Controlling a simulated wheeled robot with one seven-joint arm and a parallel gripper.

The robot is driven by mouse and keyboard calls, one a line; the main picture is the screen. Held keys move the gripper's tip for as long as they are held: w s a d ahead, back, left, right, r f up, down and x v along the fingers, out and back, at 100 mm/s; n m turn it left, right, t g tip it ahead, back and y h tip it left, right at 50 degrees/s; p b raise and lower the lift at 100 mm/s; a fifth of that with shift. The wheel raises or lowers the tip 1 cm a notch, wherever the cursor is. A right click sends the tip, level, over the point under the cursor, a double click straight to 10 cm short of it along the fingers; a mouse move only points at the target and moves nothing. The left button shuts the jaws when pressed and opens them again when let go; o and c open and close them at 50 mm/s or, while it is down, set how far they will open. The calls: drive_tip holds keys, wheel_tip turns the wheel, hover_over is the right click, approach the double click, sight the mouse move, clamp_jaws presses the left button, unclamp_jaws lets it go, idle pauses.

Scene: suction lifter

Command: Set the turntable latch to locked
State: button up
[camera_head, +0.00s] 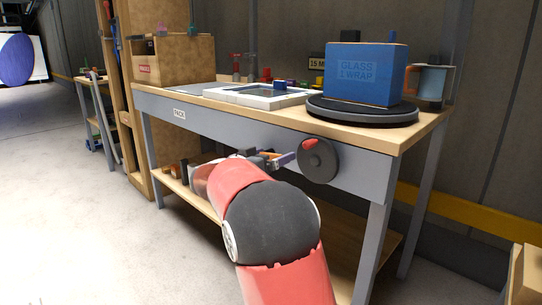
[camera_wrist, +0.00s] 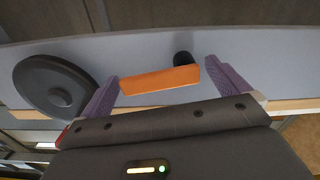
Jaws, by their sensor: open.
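The turntable (camera_head: 363,113) is a round dark disc on the right end of the workbench, with a blue box (camera_head: 365,73) on it. An orange lever (camera_wrist: 160,79), which looks like the latch, sticks out from a dark pivot (camera_wrist: 183,58) on the bench's grey front panel. My gripper (camera_head: 275,158) is at that panel, below the bench top. In the wrist view my gripper (camera_wrist: 162,73) is open, its purple fingers on either side of the orange lever with gaps visible. In the head view my arm and gripper hide most of the lever.
A dark round disc (camera_head: 318,162) with a red mark is on the panel just right of my gripper; it also shows in the wrist view (camera_wrist: 55,88). A white frame (camera_head: 257,95) and small coloured parts lie on the bench top (camera_head: 410,133). The floor at left is clear.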

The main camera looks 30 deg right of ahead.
sight(272, 141)
drive_tip(key=c, duration=1.4)
drive_tip(key=shift+n+b, duration=0.3)
drive_tip(key=n, duration=0.1)
drive_tip(key=n+b, duration=0.1)
drive_tip(key=r+n, duration=0.1)
drive_tip(key=shift+w+n, duration=0.3)
drive_tip(key=shift+n, duration=0.1)
drive_tip(key=n, duration=0.3)
drive_tip(key=r+n, duration=0.1)
drive_tip(key=shift+w+a, duration=0.2)
drive_tip(key=shift+w, duration=0.2)
drive_tip(key=n, duration=0.2)
drive_tip(key=w+n+p, duration=0.1)
drive_tip(key=n, duration=0.1)
drive_tip(key=shift+a+r, duration=0.15)
drive_tip(key=shift+r, duration=0.05)
drive_tip(key=shift+w+a+n+p, duration=0.1)
drive_tip(key=shift+w+n+p, duration=0.1)
drive_tip(key=shift+n+p, duration=0.55)
drive_tip(key=shift+w+a+n+p, duration=0.1)
drive_tip(key=shift+w+n+p, duration=0.15)
drive_tip(key=shift+n, duration=0.8)
